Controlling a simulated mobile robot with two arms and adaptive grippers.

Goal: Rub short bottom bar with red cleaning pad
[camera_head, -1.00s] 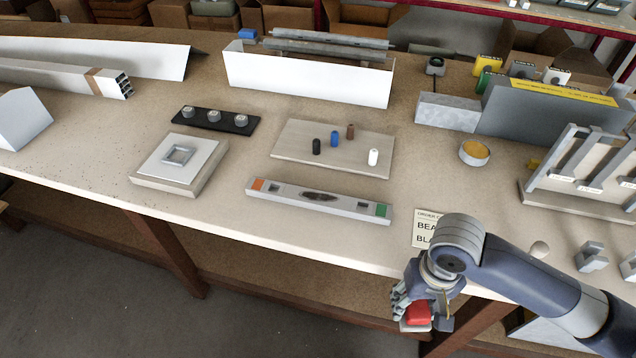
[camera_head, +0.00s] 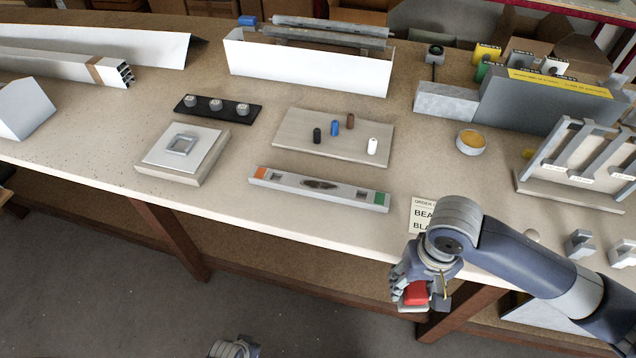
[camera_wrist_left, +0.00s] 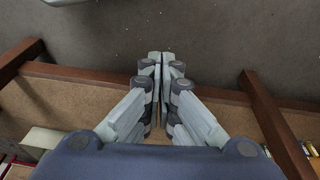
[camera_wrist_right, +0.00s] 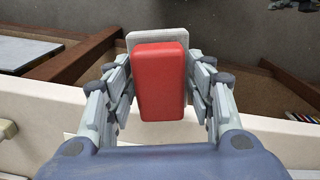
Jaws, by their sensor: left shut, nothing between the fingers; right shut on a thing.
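A short grey bar (camera_head: 290,183) with an orange end, a green end and a dark mark in its middle lies near the bench's front edge; it looks like the short bottom bar. My right gripper (camera_head: 412,300) is shut on the red cleaning pad (camera_head: 416,293), in front of the bench edge, right of the bar and apart from it. In the right wrist view the pad (camera_wrist_right: 160,82) sits between the fingers with a pale plate behind it. My left gripper (camera_wrist_left: 160,60) is shut and empty above the floor; its tip barely shows at the head view's bottom edge.
Behind the bar lies a board (camera_head: 292,135) with several small coloured cylinders. A square plate on a block (camera_head: 180,155) stands to its left. An order card (camera_head: 422,213) lies by my right arm. A slotted rack (camera_head: 570,150) stands at right.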

